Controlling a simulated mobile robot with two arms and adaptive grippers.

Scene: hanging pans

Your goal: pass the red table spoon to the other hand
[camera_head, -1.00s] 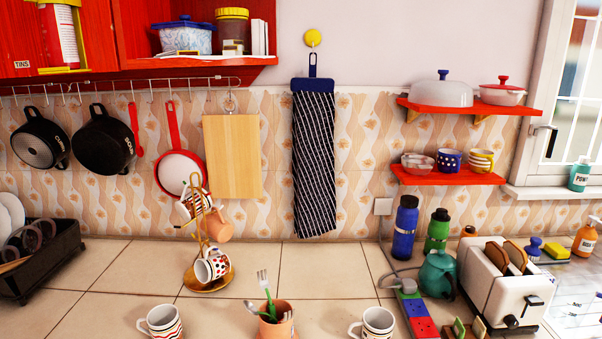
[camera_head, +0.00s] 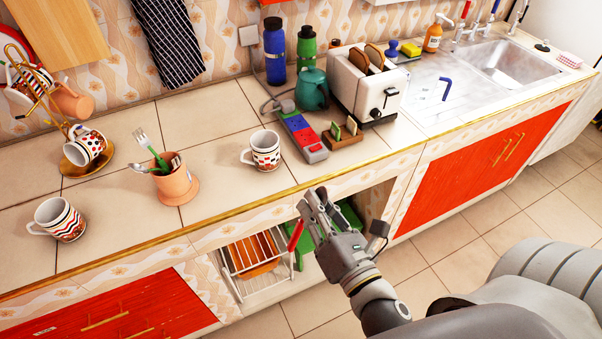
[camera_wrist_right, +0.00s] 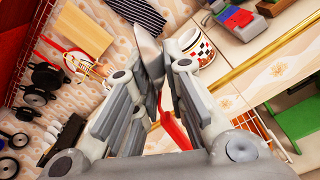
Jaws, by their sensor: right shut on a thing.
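My right gripper (camera_head: 318,205) is shut on the red table spoon (camera_head: 296,235), in front of the counter's front edge in the head view. The spoon's red handle sticks out below the fingers, tilted; the fingers hide its middle. In the right wrist view the spoon's silver bowl (camera_wrist_right: 147,50) shows beyond the fingertips of the right gripper (camera_wrist_right: 154,72), and the red handle passes behind the fingers. My left gripper is not in view.
Below the gripper is an open shelf with a white rack (camera_head: 250,266). The floor (camera_head: 440,275) at the right is clear.

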